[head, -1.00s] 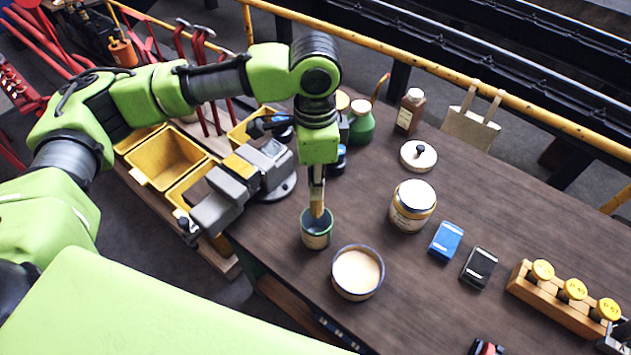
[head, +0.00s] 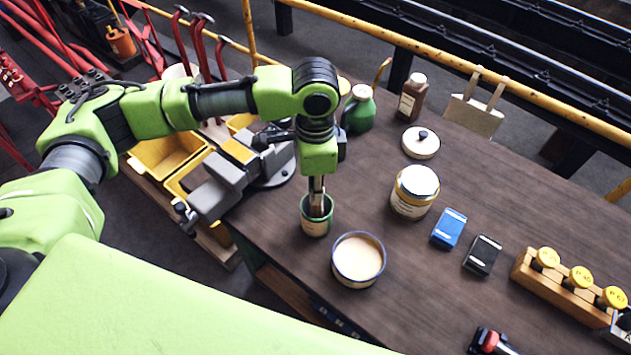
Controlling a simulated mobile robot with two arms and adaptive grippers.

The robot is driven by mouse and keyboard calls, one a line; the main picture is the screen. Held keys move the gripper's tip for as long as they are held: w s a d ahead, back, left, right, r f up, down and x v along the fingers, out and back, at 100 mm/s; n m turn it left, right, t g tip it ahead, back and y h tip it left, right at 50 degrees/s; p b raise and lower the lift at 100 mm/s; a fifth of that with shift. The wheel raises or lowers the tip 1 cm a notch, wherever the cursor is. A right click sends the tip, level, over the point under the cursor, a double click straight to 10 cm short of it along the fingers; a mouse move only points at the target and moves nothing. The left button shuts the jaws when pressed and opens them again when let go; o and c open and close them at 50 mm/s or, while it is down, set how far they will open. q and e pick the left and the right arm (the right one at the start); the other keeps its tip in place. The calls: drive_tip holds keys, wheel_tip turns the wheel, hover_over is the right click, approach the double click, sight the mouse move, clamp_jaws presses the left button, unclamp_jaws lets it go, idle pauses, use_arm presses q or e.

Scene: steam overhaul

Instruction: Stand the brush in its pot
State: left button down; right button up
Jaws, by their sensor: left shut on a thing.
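The pot (head: 315,227) is a small green-rimmed can with a pale label, upright near the bench's left edge. My left gripper (head: 317,199) points straight down over its mouth, fingertips at about rim level. It is shut on the brush (head: 317,210), of which only a small part shows between the fingers and inside the pot. The brush looks upright. Its lower end is hidden by the pot wall, so I cannot tell whether it touches the bottom. My right gripper is not in view.
An open tin of cream-coloured paint (head: 358,262) stands close to the pot's lower right. A grey vise (head: 240,165) is at the left. A lidded jar (head: 414,192), a blue box (head: 449,229) and a black box (head: 483,255) stand to the right.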

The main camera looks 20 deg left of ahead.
use_arm(q)
drive_tip(key=shift+f, duration=0.25)
drive_tip(key=c, duration=1.9)
unclamp_jaws()
drive_tip(key=shift+r, duration=0.15)
wheel_tip(320, 180, up, 12)
drive_tip(key=shift+f, duration=0.1)
drive_tip(key=shift+s+f, duration=0.1)
drive_tip(key=shift+s, duration=0.05)
